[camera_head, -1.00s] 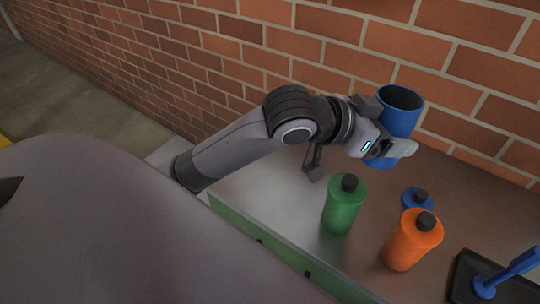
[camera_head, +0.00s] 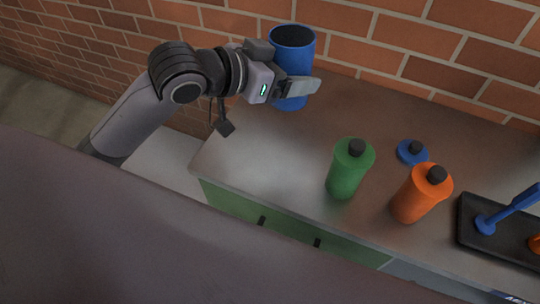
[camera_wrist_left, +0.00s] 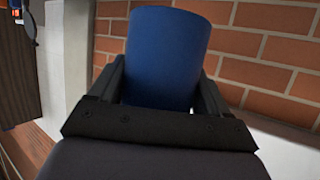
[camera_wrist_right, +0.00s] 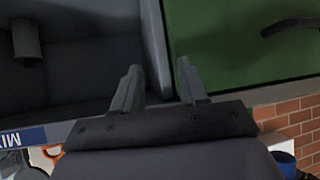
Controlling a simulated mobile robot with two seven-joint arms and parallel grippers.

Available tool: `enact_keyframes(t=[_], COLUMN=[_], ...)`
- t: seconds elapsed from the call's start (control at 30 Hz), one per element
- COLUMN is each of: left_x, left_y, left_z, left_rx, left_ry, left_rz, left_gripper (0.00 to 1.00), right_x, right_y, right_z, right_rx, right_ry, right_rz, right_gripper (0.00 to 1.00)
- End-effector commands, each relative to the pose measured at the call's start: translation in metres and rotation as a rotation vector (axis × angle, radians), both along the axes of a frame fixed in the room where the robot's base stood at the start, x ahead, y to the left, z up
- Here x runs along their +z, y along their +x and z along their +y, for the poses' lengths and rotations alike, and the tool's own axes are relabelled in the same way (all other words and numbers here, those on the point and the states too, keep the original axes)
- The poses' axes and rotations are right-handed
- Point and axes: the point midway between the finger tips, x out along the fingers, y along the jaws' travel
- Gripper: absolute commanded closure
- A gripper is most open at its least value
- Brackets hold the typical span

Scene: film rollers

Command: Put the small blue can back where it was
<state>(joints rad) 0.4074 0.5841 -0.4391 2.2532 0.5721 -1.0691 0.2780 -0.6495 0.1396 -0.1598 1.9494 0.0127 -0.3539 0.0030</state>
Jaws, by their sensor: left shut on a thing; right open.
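The small blue can (camera_head: 293,55) is upright with its open top showing dark inside. My left gripper (camera_head: 281,70) is shut around its side near the brick wall, at the counter's back left. In the head view I cannot tell whether the can's bottom touches the counter. The left wrist view shows the can (camera_wrist_left: 166,55) between both fingers. A blue lid with a black knob (camera_head: 411,154) lies on the counter to the right, apart from the can. My right gripper (camera_wrist_right: 157,85) is open and empty, seen only in the right wrist view.
A green bottle (camera_head: 347,172) and an orange bottle (camera_head: 417,196) stand on the counter (camera_head: 270,150). A black tray (camera_head: 488,240) with a blue-handled tool is at the right. The counter's left part is clear. A green drawer front (camera_wrist_right: 240,50) shows in the right wrist view.

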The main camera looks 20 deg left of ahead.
Motion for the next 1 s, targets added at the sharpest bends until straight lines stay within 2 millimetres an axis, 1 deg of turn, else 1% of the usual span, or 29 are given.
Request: enact_keyframes(t=[0.07,0.17,0.27,0.5,0.6,0.7,0.93,1.0], left_x=[0.0,-0.011,-0.034,-0.1,-0.124,-0.142,-0.163,-0.174], left_y=[-0.001,-0.001,-0.002,-0.001,-0.002,-0.001,-0.001,-0.001], left_z=[0.001,0.001,0.001,0.001,0.001,0.001,0.001,0.001], left_rx=[-0.001,0.0,0.0,0.002,0.0,0.0,-0.001,-0.001], left_ry=[-0.002,-0.002,-0.001,0.0,-0.001,0.001,-0.002,-0.001], left_rz=[-0.002,0.001,0.007,0.006,0.004,0.001,-0.001,0.002], left_gripper=[0.72,0.72,0.72,0.72,0.72,0.72,0.72,0.72], right_x=[0.0,-0.002,-0.006,-0.013,-0.016,-0.017,-0.019,-0.021], right_y=[0.0,0.0,0.0,0.0,0.0,0.0,0.0,0.0], right_z=[0.0,0.0,0.0,0.0,0.0,0.0,0.0,0.0], right_rx=[0.0,0.0,0.0,-0.001,-0.001,-0.001,-0.001,-0.001], right_ry=[0.0,0.0,0.0,-0.001,-0.001,-0.001,-0.001,-0.001], right_rz=[0.0,0.0,0.0,0.0,0.0,0.0,0.0,0.0], right_gripper=[0.57,0.57,0.57,0.57,0.57,0.57,0.57,0.57])
